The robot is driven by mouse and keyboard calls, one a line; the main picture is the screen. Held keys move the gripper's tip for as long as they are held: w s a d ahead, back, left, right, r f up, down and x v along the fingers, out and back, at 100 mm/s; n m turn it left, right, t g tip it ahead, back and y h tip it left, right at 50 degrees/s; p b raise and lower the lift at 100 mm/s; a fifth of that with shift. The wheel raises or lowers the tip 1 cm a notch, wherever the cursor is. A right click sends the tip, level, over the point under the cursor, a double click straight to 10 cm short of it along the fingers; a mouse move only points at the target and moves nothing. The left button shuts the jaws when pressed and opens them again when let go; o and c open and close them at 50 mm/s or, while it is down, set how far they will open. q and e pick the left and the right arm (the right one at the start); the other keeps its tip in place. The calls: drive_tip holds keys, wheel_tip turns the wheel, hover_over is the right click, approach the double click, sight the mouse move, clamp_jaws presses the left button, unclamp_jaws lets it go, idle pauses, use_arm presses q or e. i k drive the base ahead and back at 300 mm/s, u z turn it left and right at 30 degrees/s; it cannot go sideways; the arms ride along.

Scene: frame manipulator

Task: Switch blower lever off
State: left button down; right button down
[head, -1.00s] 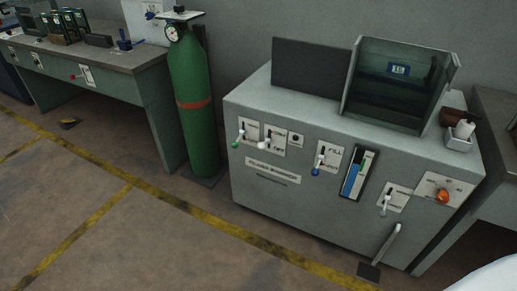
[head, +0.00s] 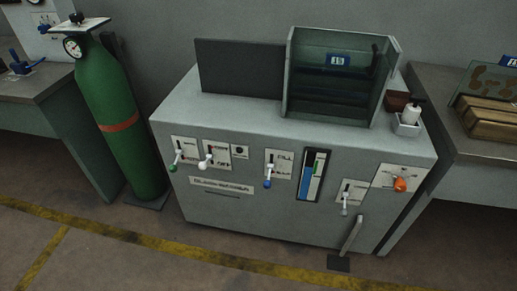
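A grey machine cabinet (head: 270,225) stands in the middle of the head view. Its front panel carries several small levers: one with a green tip (head: 174,167), one with a white tip (head: 204,163), one with a blue tip (head: 268,182) and a pale one (head: 345,208) lower right. An orange knob (head: 400,184) is at the panel's right. The labels are too small to read, so I cannot tell which one is the blower lever. The levers with coloured or white tips hang downward. Neither of my grippers shows.
A green gas cylinder (head: 118,130) stands left of the cabinet, beside a workbench (head: 50,115). Another bench (head: 455,130) adjoins the right side. A pedal (head: 339,262) with a slanted bar is at the cabinet's foot. The floor (head: 120,240) in front is clear, with yellow lines.

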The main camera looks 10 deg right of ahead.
sight(202, 166)
drive_tip(key=z, duration=0.3)
drive_tip(key=i, duration=1.1)
drive_tip(key=u, duration=0.35)
